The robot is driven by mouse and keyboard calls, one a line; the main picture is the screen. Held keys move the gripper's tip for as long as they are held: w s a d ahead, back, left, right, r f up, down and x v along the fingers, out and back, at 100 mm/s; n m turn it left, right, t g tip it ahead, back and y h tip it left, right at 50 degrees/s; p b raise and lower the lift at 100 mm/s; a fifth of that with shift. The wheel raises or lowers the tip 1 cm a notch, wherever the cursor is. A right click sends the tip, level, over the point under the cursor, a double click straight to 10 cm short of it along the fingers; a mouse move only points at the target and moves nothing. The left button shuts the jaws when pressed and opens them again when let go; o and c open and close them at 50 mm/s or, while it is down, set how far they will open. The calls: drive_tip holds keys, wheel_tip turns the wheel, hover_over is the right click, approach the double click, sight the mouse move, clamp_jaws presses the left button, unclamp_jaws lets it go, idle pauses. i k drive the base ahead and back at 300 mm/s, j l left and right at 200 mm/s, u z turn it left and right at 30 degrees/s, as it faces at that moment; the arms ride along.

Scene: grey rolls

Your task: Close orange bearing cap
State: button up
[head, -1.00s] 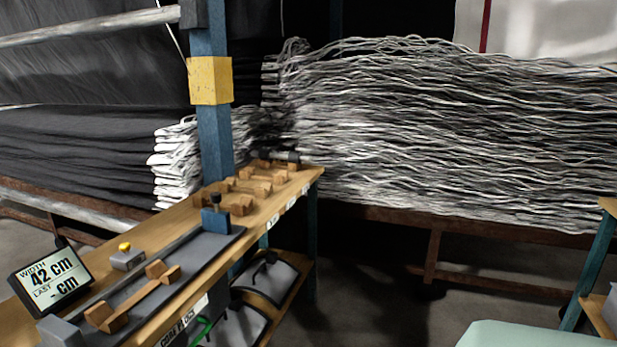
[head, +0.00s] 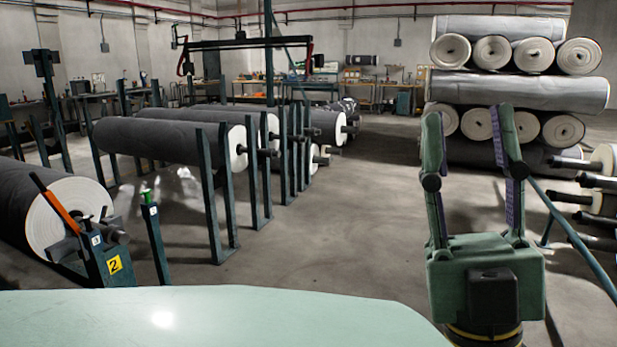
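The orange bearing cap (head: 55,203) shows at the left in the head view as a long orange bar with a dark end. It sticks up at a slant in front of the white end of a grey roll (head: 70,215). Details at that joint are too small to tell. My gripper (head: 468,115) is at the right, pointing up, with its two fingers wide apart and nothing between them. It is far from the cap.
My pale green body top fills the lower left. A green-topped post (head: 152,225) stands right of the cap's stand. More rolls on upright stands (head: 170,138) lie behind. Stacked rolls (head: 520,95) are at the right. The middle floor (head: 340,215) is clear.

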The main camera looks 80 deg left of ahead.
sight(48, 195)
drive_tip(key=u, duration=4)
drive_tip(key=i+l+z, duration=0.1)
drive_tip(key=z, duration=0.25)
drive_tip(key=i+l+z, duration=0.1)
drive_tip(key=z, duration=0.25)
drive_tip(key=i+l+z, duration=0.1)
drive_tip(key=z, duration=0.25)
drive_tip(key=i+u, duration=0.35)
drive_tip(key=i+l+u, duration=0.3)
drive_tip(key=i+j+u, duration=0.4)
drive_tip(key=j+u, duration=0.25)
drive_tip(key=j, duration=0.1)
